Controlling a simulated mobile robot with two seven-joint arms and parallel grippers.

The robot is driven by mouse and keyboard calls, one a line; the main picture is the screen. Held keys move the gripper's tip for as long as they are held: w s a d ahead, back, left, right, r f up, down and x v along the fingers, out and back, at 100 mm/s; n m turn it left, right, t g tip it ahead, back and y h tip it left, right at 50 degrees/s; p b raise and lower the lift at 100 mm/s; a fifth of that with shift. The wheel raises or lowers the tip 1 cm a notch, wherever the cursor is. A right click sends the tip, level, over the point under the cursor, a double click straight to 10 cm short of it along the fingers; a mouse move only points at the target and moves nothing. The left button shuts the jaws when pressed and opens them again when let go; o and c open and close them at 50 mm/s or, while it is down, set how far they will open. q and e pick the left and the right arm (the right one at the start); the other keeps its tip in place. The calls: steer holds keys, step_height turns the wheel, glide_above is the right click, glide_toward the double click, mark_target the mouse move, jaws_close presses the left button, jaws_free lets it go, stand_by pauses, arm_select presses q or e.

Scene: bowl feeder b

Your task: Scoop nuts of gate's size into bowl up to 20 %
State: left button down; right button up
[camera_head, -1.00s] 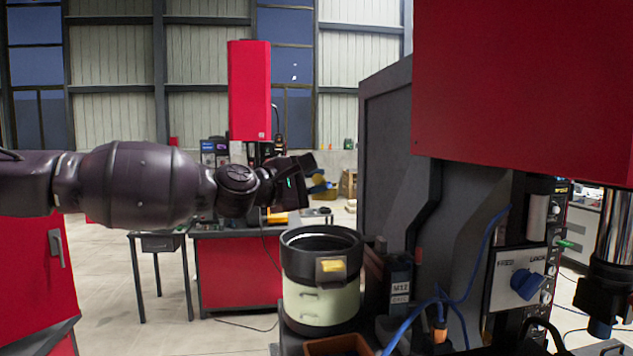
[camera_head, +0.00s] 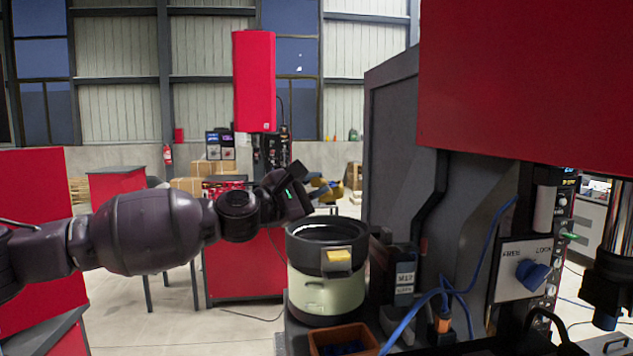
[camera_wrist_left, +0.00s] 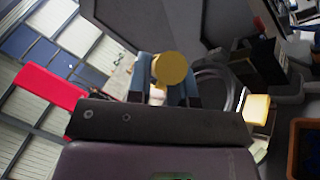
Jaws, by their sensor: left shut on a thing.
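The bowl (camera_head: 325,290) is a round pot with a pale green body, a wide black rim and a yellow tab in front. It also shows in the left wrist view as a dark ring (camera_wrist_left: 228,88) beside the fingers. My left gripper (camera_head: 322,190) is above and behind the bowl's rim. In the left wrist view its blue-grey fingers (camera_wrist_left: 167,88) are shut on a yellow round-ended thing (camera_wrist_left: 171,67). I cannot tell whether this is a scoop. A box labelled M12 (camera_head: 404,283) stands right of the bowl. The bowl's inside is dark; no nuts are clear.
An orange-brown bin (camera_head: 316,340) with dark blue contents stands in front of the bowl; it is also in the left wrist view (camera_wrist_left: 294,150). Blue cables (camera_head: 445,293) and a panel with a blue knob (camera_head: 530,274) are to the right. A large red housing (camera_head: 530,80) overhangs there.

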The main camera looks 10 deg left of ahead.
arm_select(q)
step_height(320, 180, down, 5)
steer(key=a+n+t+y+b, duration=0.2)
steer(key=n+t+y+b, duration=0.3)
steer(key=n+t, duration=0.65)
steer(key=shift+d+r+m+g+h+p, duration=0.4)
steer(key=shift+r+m+g+h+p, duration=0.6)
steer(key=shift+m+g, duration=1)
steer(key=shift+d+r+m+g+h+p, duration=0.35)
steer(key=shift+r+m+g+h+p, duration=0.3)
steer(key=shift+r+m+g, duration=0.9)
steer(key=shift+d+r+m+g+h+p, duration=0.4)
steer(key=shift+r+m+g+h+p, duration=0.4)
steer(key=shift+m+g, duration=1.6)
steer(key=shift+w+d+r+m+g+y, duration=0.1)
steer(key=shift+d+r+m+g+y, duration=0.35)
steer(key=shift+m+g, duration=0.4)
